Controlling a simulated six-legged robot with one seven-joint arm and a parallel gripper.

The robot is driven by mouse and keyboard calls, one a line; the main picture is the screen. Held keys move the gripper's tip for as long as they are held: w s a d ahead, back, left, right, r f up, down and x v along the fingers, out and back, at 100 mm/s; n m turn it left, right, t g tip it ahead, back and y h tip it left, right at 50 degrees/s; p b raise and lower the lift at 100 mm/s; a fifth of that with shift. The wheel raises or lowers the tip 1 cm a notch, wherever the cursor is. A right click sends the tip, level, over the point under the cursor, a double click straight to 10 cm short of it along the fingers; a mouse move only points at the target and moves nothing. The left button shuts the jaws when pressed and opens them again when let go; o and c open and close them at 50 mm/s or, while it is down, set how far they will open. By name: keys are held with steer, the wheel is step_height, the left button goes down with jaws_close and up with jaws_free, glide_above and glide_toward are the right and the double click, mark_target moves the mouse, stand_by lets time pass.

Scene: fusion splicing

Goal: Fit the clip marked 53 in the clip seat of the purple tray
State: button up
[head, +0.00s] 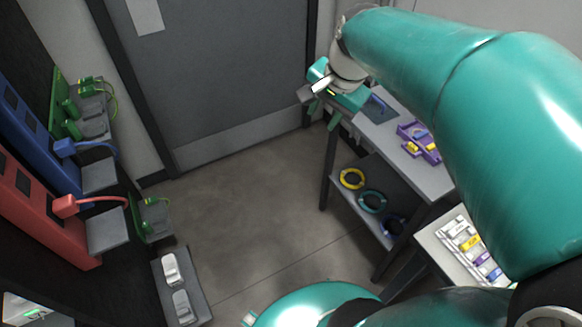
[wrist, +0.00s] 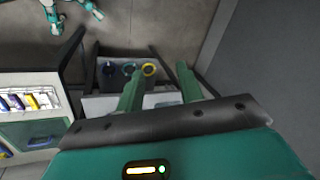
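The purple tray (head: 433,157) lies on a grey table at the right in the head view, with yellow pieces in it. Its clip seat is too small to make out. A white rack (head: 458,223) nearer the front holds several yellow, white, purple and blue clips; it also shows at the left of the wrist view (wrist: 46,99). No number can be read, so I cannot tell which clip is 53. My gripper (head: 324,112) is in the air by the table's far left end, away from the rack. In the wrist view its two fingers (wrist: 159,70) are apart with nothing between them.
The table (head: 378,131) has a lower shelf with yellow, teal and dark blue cable rings. A dark pad lies on its top. At the left, blue and red panels (head: 25,215) carry grey ledges with cables. The floor between is clear; a grey door stands behind.

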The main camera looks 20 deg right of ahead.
steer(key=s+a+f+n+t, duration=0.1)
steer(key=s+a+n, duration=0.9)
steer(key=a+n, duration=0.1)
steer(key=shift+s+a+f+n+t+h, duration=0.2)
steer(key=shift+s+a+n+t+h, duration=0.1)
steer(key=shift+a+n+t, duration=0.15)
steer(key=shift+d, duration=0.2)
